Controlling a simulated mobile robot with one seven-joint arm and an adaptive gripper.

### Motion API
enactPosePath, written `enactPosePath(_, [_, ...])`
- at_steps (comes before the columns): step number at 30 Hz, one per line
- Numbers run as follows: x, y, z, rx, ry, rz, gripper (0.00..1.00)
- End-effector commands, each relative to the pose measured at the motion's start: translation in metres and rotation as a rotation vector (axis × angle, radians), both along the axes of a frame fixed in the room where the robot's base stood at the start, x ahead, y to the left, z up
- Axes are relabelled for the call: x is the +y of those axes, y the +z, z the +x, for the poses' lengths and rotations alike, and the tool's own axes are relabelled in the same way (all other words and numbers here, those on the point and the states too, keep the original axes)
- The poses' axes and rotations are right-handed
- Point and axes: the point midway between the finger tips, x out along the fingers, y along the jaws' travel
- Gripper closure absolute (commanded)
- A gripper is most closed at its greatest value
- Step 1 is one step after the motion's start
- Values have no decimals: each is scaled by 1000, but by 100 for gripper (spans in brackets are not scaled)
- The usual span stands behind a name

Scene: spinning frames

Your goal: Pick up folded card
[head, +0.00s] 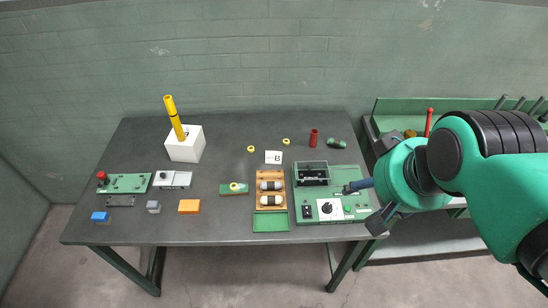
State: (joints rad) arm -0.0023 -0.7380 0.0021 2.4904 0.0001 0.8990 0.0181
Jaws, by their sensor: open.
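The folded card (273,157) is a small white card with a dark "B" on its face. It stands on the grey table near its middle, behind an orange tray. My gripper (376,182) is at the right end of the table, beside the green control panel and well to the right of the card. Its dark fingers are spread apart and I see nothing held between them. The gap between the gripper and the table is hard to judge. Nothing covers the card in the head view.
The orange tray (257,180) holds black-and-white rolls. The green control panel (302,214) lies right of it. Yellow rings (251,149), a red cylinder (314,138) and a green cylinder (336,144) surround the card's area. A tall yellow rod (173,116) rises from a white block (185,147).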

Motion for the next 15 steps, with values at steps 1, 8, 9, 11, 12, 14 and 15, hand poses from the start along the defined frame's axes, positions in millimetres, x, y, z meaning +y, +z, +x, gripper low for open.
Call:
enactPosePath(1, [1, 3, 4, 5, -8, 6, 36])
enactPosePath(8, [6, 16, 36, 39, -98, 58, 36])
enactPosePath(9, [7, 19, 44, 47, -121, 71, 36])
enactPosePath(11, [9, 22, 57, 59, -157, 89, 36])
enactPosePath(12, [11, 25, 66, 67, -181, 102, 36])
enactPosePath(14, [14, 28, 80, 79, -220, 122, 36])
enactPosePath(15, [16, 30, 89, 87, -246, 135, 36])
